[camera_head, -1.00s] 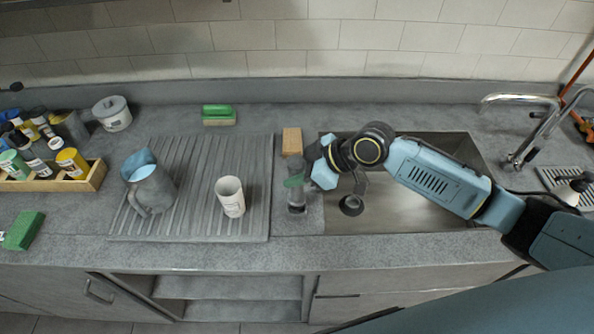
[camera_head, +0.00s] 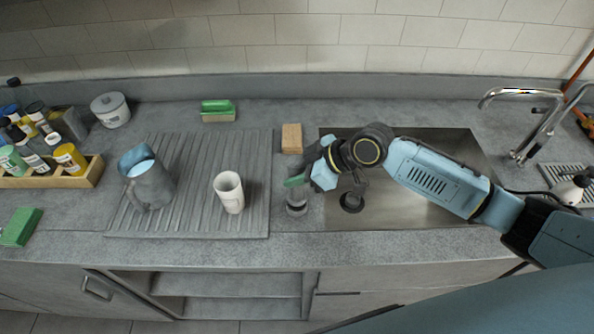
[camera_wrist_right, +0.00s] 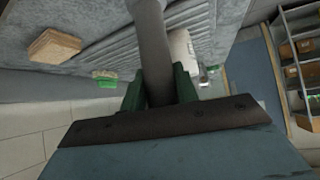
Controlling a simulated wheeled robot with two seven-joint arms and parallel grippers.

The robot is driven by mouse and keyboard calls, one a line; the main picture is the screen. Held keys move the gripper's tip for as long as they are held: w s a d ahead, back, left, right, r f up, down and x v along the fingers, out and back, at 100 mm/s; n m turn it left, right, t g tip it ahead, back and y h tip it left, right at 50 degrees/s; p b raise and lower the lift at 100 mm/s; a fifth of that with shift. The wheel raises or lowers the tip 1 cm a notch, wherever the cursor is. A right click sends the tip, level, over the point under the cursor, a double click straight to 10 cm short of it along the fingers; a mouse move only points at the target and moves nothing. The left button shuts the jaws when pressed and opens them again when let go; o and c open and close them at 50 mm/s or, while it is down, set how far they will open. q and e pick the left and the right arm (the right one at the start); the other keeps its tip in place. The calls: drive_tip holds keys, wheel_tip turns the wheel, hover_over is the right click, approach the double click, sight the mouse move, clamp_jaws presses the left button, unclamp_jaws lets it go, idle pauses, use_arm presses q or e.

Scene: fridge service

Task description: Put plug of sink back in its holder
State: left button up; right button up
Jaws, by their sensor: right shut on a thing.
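My right gripper (camera_head: 295,181) is over the strip of counter between the draining board and the sink. Its green fingers are shut on a grey tube-like plug (camera_wrist_right: 154,50), which runs between them in the right wrist view. Directly below the fingers in the head view stands a short grey cylinder with a dark base, seemingly the holder (camera_head: 297,208). The plug's lower end is close to it; I cannot tell whether it is inside. The steel sink (camera_head: 420,211) is to the right, with a dark round drain (camera_head: 352,201). My left gripper is not in view.
A wooden block (camera_head: 292,138) lies behind the gripper. The ribbed draining board (camera_head: 190,220) holds a grey jug (camera_head: 150,184) and a white cup (camera_head: 229,192). The tap (camera_head: 535,120) stands at the right.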

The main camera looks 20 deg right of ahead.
drive_tip(key=shift+f+b, duration=0.4)
drive_tip(key=shift+f, duration=0.3)
drive_tip(key=o, duration=1.1)
drive_tip(key=shift+d, duration=0.1)
drive_tip(key=b+v, duration=0.1)
drive_tip(key=v, duration=1.2)
drive_tip(key=shift+s+r, duration=0.1)
drive_tip(key=shift+s, duration=0.05)
